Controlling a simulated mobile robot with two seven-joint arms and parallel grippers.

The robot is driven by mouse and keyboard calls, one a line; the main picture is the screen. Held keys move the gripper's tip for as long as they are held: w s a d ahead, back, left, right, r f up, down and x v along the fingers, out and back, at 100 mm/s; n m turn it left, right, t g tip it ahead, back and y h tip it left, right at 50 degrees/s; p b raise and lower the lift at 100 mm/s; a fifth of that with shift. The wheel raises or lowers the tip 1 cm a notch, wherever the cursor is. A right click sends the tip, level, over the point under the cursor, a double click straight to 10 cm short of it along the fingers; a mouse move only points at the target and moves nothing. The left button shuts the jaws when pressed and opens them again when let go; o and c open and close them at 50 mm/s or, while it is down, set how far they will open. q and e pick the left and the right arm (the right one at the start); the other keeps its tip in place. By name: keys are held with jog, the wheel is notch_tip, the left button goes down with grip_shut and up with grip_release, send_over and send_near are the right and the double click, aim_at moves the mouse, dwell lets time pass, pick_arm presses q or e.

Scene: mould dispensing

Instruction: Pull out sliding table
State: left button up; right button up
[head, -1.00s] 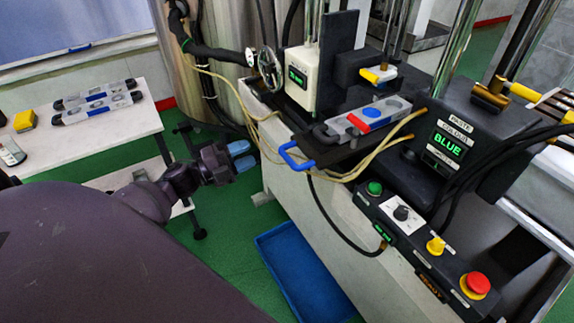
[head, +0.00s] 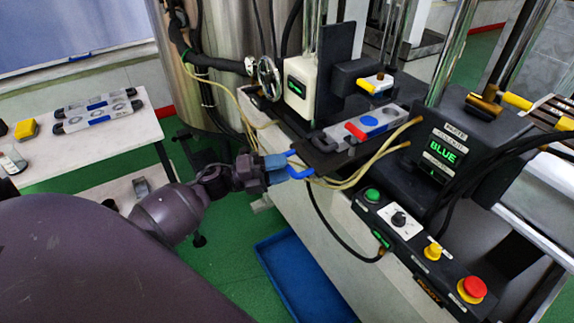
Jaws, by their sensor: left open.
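The sliding table (head: 330,154) is a dark plate at the front of the machine. A mould (head: 377,122) with a red and a blue mark lies on it. Its blue handle (head: 300,172) sticks out at the plate's left end. My left gripper (head: 276,168), with blue fingertips, is open at the handle. The fingertips overlap the handle's left part, and I cannot tell whether they touch it. My right gripper is not in view.
A control panel with a red button (head: 472,287) and a green button (head: 371,195) is at the machine's front right. Yellowish hoses (head: 345,178) run beside the plate. A blue tray (head: 300,283) lies on the floor. A white side table (head: 100,146) holds more moulds at left.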

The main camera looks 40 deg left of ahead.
pick_arm(q)
jog(key=shift+x, duration=1.05)
jog(key=shift+c, duration=0.4)
grip_shut()
jog(key=shift+s+a, duration=0.1)
